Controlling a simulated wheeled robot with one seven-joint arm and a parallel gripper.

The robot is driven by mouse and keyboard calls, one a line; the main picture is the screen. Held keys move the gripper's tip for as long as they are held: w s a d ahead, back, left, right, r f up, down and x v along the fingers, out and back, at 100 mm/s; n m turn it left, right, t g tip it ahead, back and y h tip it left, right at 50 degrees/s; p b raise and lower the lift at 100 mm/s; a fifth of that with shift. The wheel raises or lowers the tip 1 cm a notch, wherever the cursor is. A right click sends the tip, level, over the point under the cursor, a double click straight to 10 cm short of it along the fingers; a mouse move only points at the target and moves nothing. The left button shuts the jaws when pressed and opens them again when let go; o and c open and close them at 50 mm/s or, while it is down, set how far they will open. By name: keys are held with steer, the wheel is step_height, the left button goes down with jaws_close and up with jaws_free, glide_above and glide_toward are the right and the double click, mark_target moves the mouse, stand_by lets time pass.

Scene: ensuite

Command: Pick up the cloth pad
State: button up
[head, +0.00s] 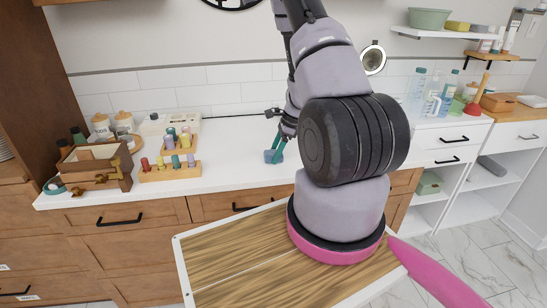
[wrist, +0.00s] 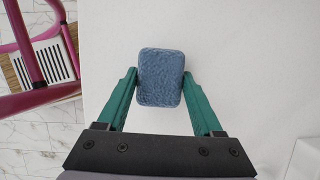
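The cloth pad is a small blue, rough-textured block with rounded corners. In the wrist view the cloth pad (wrist: 161,78) sits between the two green fingers of my gripper (wrist: 160,75). A fingertip meets each of its long sides, with no clear gap, so the gripper looks shut on it. In the head view my gripper (head: 276,148) points down at the white counter, with the small blue pad (head: 272,157) at its tips. I cannot tell whether the pad touches the counter or is just above it.
A block with colored pegs (head: 170,172) and a wooden crate (head: 95,168) stand on the counter (head: 225,178) to the left. Bottles (head: 418,82) and a plunger (head: 478,95) stand to the right. The counter around the pad is clear.

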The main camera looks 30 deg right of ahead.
steer(key=c, duration=0.4)
steer(key=shift+r, duration=0.1)
steer(key=shift+c, duration=0.2)
step_height(320, 180, up, 10)
